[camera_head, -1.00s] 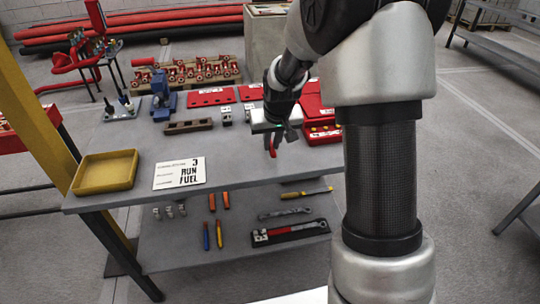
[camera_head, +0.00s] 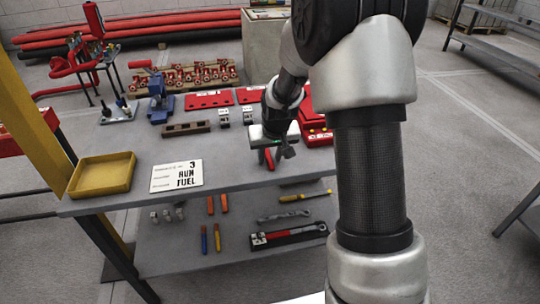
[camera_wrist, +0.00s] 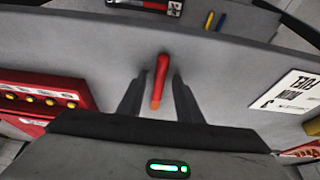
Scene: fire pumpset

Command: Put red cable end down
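The red cable end (camera_wrist: 161,78) is a short red piece with an orange tip. In the wrist view it lies between the two fingers of my gripper (camera_wrist: 160,85), with a gap visible on each side. In the head view the red cable end (camera_head: 269,159) shows just below my gripper (camera_head: 268,152), over the front part of the grey table (camera_head: 235,174). My gripper is low over the table and its fingers are apart. I cannot tell for sure whether the cable end touches the tabletop.
A yellow tray (camera_head: 103,175) and a white sign (camera_head: 177,176) are to the left. Red cases (camera_head: 314,118) stand close on the right. Brown and grey blocks (camera_head: 187,128) and a blue tool (camera_head: 160,103) are behind. Tools lie on the lower shelf (camera_head: 180,245). Table between sign and gripper is clear.

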